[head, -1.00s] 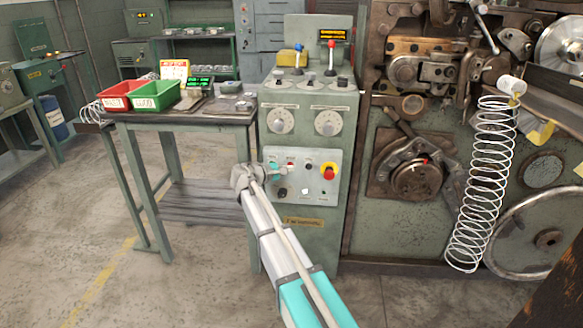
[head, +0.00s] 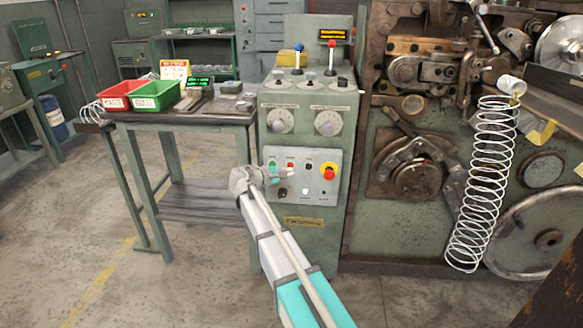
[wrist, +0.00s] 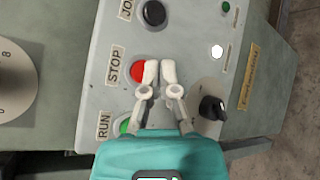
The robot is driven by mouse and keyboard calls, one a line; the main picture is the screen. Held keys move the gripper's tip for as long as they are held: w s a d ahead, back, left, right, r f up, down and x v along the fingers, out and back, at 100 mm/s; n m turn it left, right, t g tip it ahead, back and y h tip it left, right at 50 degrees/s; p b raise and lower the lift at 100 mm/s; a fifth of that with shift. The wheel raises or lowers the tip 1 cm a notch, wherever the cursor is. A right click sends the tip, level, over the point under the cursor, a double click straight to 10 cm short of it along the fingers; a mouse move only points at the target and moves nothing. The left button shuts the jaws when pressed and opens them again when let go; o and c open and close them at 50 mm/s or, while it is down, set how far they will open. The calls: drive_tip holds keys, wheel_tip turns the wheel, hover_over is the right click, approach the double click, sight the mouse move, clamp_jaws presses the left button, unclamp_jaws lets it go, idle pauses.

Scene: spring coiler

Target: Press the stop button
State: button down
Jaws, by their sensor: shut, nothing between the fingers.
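The red stop button (wrist: 139,71) is beside the STOP label in the wrist view, between the green RUN button (wrist: 122,126) and the black JOG button (wrist: 154,13). My gripper (wrist: 160,72) is shut and empty. Its pale fingertips overlap the right edge of the stop button in the wrist view. I cannot tell whether they touch it or the panel. In the head view my gripper (head: 291,174) is in front of the control panel, just below the small red stop button (head: 290,164).
A red mushroom button on a yellow base (head: 329,172) sits right on the same panel. A black knob (wrist: 211,107) is right of my fingers. A table (head: 190,116) with red and green bins stands left. The coiling machine with a large spring (head: 482,185) stands right.

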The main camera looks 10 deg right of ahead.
drive_tip(key=shift+s+a, duration=0.25)
drive_tip(key=shift+s, duration=0.5)
drive_tip(key=shift+s+a, duration=0.2)
drive_tip(key=shift+s, duration=0.55)
drive_tip(key=shift+s+a, duration=0.25)
drive_tip(key=shift+s, duration=0.5)
drive_tip(key=s+d+f+m+g+y, duration=0.2)
drive_tip(key=s+d+f+m+y, duration=0.1)
drive_tip(key=s+f, duration=0.3)
drive_tip(key=s+d+f+m+g+y, duration=0.2)
drive_tip(key=s+f+m+g+y, duration=0.15)
drive_tip(key=s, duration=0.45)
drive_tip(key=s+a+f+m+g+y, duration=0.1)
drive_tip(key=s+a+f+m+y, duration=0.15)
drive_tip(key=s, duration=0.35)
drive_tip(key=s+a+f+m+g+y, duration=0.1)
drive_tip(key=s+f+m+y, duration=0.2)
drive_tip(key=s, duration=0.4)
wheel_tip(320, 180, up, 32)
drive_tip(key=y+p, duration=0.1)
drive_tip(key=p, duration=3)
drive_tip(key=shift+y, duration=0.3)
drive_tip(key=shift+s, duration=0.1)
